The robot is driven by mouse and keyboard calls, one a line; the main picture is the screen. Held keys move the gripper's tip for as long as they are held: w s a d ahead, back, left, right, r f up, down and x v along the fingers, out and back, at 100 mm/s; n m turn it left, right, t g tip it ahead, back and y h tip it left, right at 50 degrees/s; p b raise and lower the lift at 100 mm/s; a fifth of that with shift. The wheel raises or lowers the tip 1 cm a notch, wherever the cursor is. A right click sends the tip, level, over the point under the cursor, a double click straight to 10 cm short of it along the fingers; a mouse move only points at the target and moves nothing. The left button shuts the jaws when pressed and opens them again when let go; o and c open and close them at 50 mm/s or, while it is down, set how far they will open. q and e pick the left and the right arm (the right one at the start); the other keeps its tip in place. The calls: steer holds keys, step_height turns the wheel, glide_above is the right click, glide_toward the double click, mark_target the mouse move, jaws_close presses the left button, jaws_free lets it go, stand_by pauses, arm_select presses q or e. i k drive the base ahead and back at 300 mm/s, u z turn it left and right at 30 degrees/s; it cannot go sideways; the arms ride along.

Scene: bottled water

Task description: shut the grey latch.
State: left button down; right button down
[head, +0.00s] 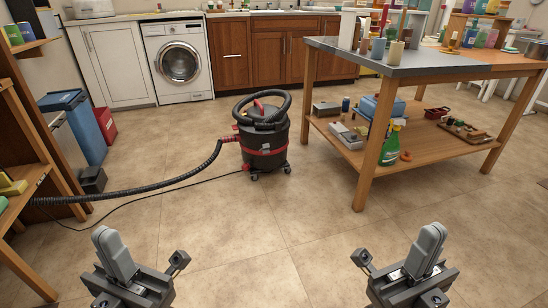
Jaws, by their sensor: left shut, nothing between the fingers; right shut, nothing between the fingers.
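My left gripper (113,250) is at the bottom left of the head view, its grey fingers shut and empty, above the tiled floor. My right gripper (427,248) is at the bottom right, also shut and empty. The two are wide apart and neither touches anything in view. I cannot make out a grey latch anywhere in this view. It may be hidden, too small to tell, or out of the picture.
A black and red vacuum cleaner (264,140) stands mid-floor, its hose (140,190) running left. A wooden workbench (420,68) stands right, a shelf unit (22,140) left. A washing machine (180,62) and cabinets line the back. The near floor (270,250) is clear.

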mark_target(265, 149)
steer(key=z, duration=0.15)
steer(key=i, duration=0.75)
steer(key=u, duration=0.85)
steer(key=i, duration=0.5)
steer(key=u, duration=0.5)
